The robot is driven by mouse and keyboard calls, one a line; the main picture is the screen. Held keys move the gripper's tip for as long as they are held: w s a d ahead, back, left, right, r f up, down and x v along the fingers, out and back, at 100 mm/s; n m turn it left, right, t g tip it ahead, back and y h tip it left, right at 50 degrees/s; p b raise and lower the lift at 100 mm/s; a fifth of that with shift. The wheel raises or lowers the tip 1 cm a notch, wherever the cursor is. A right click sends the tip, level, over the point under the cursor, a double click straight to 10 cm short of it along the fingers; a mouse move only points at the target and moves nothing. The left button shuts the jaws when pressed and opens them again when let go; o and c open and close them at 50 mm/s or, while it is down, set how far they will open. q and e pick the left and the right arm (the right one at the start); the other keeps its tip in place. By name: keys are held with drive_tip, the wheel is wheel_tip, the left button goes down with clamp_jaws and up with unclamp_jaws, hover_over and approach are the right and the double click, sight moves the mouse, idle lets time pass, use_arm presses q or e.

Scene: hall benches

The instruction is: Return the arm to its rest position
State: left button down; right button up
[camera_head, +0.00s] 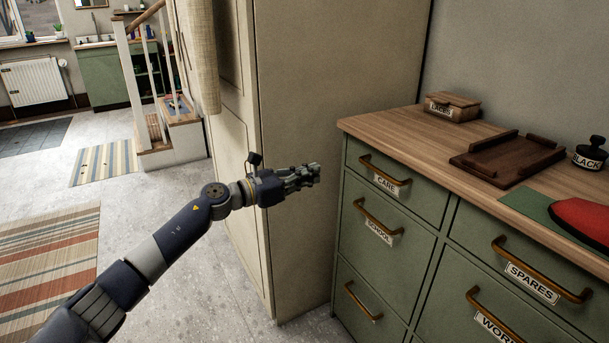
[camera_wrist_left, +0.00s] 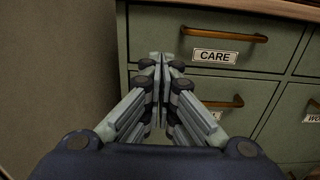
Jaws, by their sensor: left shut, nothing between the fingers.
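My left gripper (camera_head: 312,174) reaches in from the lower left in the head view. Its fingers are shut and empty, in front of the tall cream cabinet and left of the green drawer unit (camera_head: 398,247). In the left wrist view the shut fingertips (camera_wrist_left: 161,60) point at the drawer unit, just left of the CARE label (camera_wrist_left: 215,56). The gripper appears apart from the drawer handles. My right gripper is not in view.
The tall cream cabinet (camera_head: 330,80) stands beside the drawers. Open floor (camera_head: 160,210) lies to the left.

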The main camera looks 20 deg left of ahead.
use_arm(q)
drive_tip(key=shift+s+a+f, duration=0.1)
drive_tip(key=shift+s+a, duration=0.15)
drive_tip(key=shift+s, duration=0.2)
